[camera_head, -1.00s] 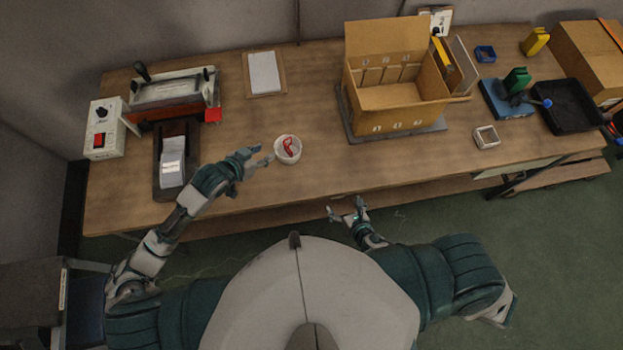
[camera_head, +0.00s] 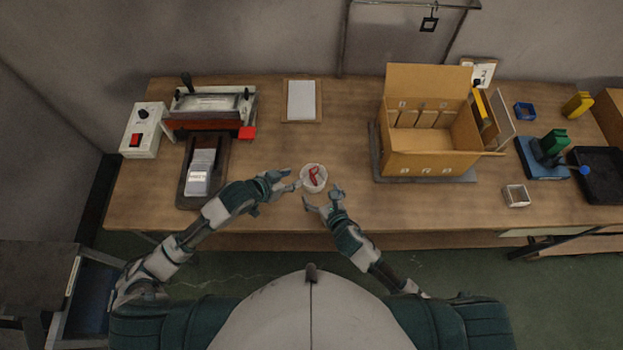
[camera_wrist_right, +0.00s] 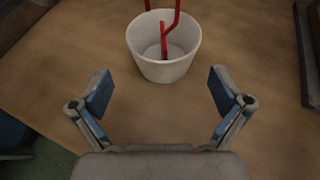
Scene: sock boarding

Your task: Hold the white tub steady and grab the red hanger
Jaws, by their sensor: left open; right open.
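The white tub (camera_head: 307,187) stands upright on the wooden table in front of me, and it also shows in the right wrist view (camera_wrist_right: 164,70). The red hanger (camera_head: 314,176) is inside the tub, and in the right wrist view it (camera_wrist_right: 165,40) rises above the rim. My left gripper (camera_head: 296,179) is open just left of the tub; whether it touches the tub I cannot tell. My right gripper (camera_head: 322,198) is open and empty on the near side of the tub. In the right wrist view its fingers (camera_wrist_right: 156,82) are spread apart, with the tub just beyond them.
A cardboard box (camera_head: 430,162) stands on a grey mat to the right. A sealing machine (camera_head: 210,108) and a dark card holder (camera_head: 188,190) are at left. A clipboard (camera_head: 301,103) lies behind the tub. The table around the tub is clear.

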